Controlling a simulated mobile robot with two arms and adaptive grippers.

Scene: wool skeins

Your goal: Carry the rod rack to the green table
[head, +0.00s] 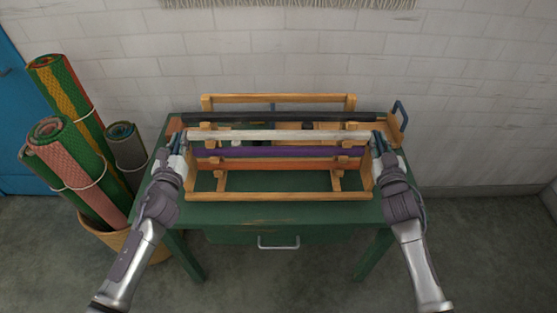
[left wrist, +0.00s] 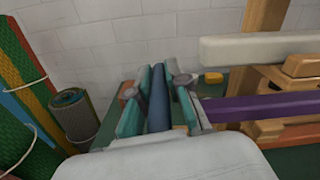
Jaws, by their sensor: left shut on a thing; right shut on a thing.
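The rod rack is a wooden frame (head: 280,196) carrying a white rod (head: 280,135), a purple rod (head: 265,152), an orange rod (head: 265,164) and a dark rod behind. It is over the green table (head: 270,213); I cannot tell whether its feet touch the top. My left gripper (head: 176,143) is at the rack's left end, shut on a blue bar (left wrist: 158,108) that shows between its fingers in the left wrist view. My right gripper (head: 380,146) is shut at the rack's right end; its grip is partly hidden.
A wooden tray with a blue handle (head: 400,111) sits on the table behind the rack, partly hidden. Rolled mats (head: 85,165) stand in a basket (head: 125,246) left of the table. A white brick wall (head: 470,90) is behind. Floor shows at right.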

